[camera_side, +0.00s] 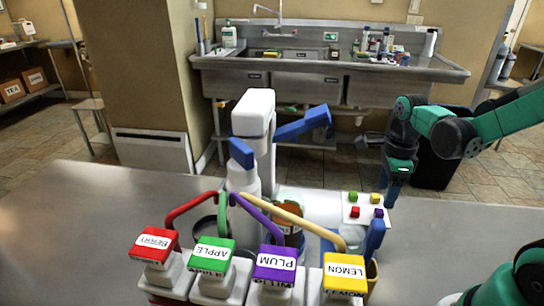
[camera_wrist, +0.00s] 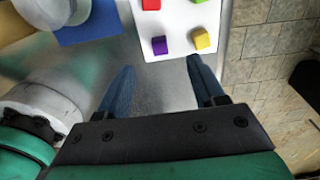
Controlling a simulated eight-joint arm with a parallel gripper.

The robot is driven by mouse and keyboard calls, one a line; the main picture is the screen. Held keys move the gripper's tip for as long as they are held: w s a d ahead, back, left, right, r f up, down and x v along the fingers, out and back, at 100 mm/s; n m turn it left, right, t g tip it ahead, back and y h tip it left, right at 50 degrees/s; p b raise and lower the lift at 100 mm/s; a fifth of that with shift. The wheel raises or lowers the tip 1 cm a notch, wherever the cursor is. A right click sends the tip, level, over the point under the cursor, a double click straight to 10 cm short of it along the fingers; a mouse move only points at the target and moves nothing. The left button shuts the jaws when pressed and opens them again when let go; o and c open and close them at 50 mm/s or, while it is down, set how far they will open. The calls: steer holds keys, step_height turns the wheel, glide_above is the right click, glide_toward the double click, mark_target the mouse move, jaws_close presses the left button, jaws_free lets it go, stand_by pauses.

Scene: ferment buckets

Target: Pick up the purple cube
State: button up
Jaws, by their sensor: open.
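The purple cube (camera_wrist: 159,45) sits on a white board (camera_wrist: 178,22), at its near left corner in the wrist view. In the side view, the purple cube (camera_side: 379,212) is at the board's front right. My gripper (camera_wrist: 161,66) is open and empty, its two blue fingers pointing toward the board. The purple cube lies just past the fingertips in the wrist view, between their lines. In the side view, my gripper (camera_side: 391,192) hangs just right of the board, close to the purple and yellow cubes.
A yellow cube (camera_wrist: 200,38) is beside the purple one; a red cube (camera_wrist: 151,3) and a green cube (camera_side: 353,196) share the board. Labelled bottles with coloured tops, including PLUM (camera_side: 275,263), stand in front. A white and blue device (camera_side: 254,120) stands left. The counter's left side (camera_side: 80,230) is clear.

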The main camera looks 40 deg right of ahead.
mark_target(380, 211)
steer(key=shift+f, duration=2.65)
jaws_close()
